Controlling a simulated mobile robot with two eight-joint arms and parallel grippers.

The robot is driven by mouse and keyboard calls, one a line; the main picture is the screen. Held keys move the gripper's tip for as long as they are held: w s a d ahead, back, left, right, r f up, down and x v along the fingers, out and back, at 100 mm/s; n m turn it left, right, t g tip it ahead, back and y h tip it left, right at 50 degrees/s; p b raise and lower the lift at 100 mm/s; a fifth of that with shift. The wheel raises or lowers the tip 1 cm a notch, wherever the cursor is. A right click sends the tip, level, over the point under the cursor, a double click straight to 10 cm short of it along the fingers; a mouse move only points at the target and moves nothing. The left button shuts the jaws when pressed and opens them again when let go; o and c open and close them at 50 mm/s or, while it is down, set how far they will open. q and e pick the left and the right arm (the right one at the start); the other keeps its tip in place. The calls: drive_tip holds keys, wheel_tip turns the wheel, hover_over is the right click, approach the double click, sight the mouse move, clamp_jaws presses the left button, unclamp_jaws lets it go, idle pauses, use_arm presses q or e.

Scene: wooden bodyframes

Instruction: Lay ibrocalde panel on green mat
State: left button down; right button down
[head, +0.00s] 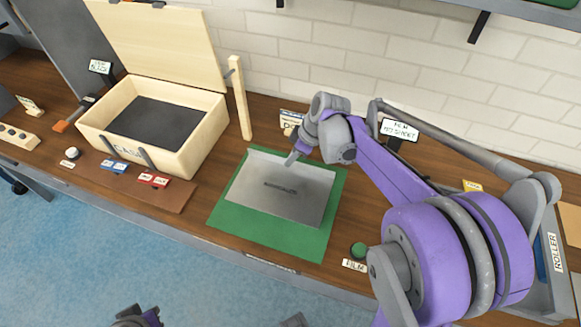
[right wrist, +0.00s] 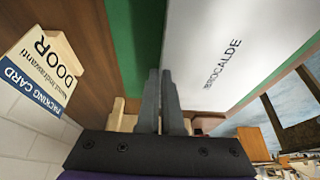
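The ibrocalde panel (head: 272,198) is a grey metal sheet with its name printed on it and a lighter raised strip along its back edge. It lies over the green mat (head: 228,220), which shows around it; it looks flat, though full contact cannot be told. My right gripper (head: 292,157) is at the panel's back edge. In the right wrist view its fingers (right wrist: 165,78) are close together, one on each side of the panel's (right wrist: 215,45) edge strip, shut on it. My left gripper's fingers are out of view; only small parts of my body show at the bottom.
An open wooden box (head: 190,145) stands at the left, with an upright wooden post (head: 240,98) beside it. A green button (head: 358,249) is right of the mat. A grey roller tray (head: 548,270) is at far right. A door packing card (right wrist: 35,70) stands behind.

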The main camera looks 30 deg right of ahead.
sight(291, 166)
drive_tip(key=shift+f, duration=1.7)
drive_tip(key=shift+f, duration=0.1)
drive_tip(key=c, duration=1.1)
unclamp_jaws()
